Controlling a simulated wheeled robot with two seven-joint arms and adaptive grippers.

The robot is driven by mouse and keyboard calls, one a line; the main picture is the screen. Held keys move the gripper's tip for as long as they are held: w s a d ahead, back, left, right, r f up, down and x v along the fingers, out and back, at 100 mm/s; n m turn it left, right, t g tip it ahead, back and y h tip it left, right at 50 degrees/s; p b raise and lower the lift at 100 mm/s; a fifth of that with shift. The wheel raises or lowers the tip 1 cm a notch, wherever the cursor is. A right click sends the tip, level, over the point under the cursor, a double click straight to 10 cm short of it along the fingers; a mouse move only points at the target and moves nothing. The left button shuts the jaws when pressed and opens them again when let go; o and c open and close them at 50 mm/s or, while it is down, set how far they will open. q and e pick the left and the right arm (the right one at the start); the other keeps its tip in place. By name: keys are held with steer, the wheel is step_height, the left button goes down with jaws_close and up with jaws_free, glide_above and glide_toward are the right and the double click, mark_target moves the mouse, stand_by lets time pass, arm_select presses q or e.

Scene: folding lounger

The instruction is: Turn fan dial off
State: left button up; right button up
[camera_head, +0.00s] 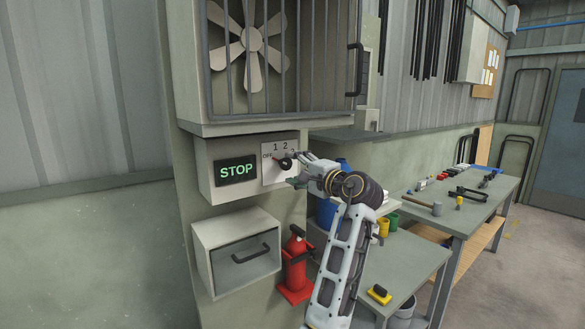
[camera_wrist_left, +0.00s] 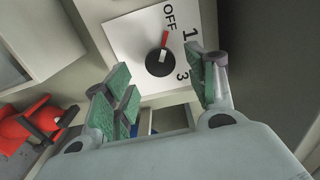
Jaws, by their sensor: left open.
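The fan dial (camera_head: 284,163) is a round black knob on a white plate marked OFF, 1, 2 and 3, below the caged fan (camera_head: 250,58). In the left wrist view the dial (camera_wrist_left: 158,64) has a red pointer directed toward the OFF mark. My left gripper (camera_head: 297,168) is open just in front of the plate, to the right of the dial. In the left wrist view its green-padded fingers (camera_wrist_left: 160,78) are spread to either side below the knob, with nothing between them. One finger covers part of the plate's numbers. My right gripper is not in view.
Below are a drawer (camera_head: 238,256) and a red fire extinguisher (camera_head: 295,262). A workbench (camera_head: 412,256) with tools stands on the right. The fan cage has a black handle (camera_head: 355,70).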

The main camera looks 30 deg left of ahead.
arm_select(q)
steer(key=shift+v, duration=2.2)
steer(key=shift+f, duration=0.15)
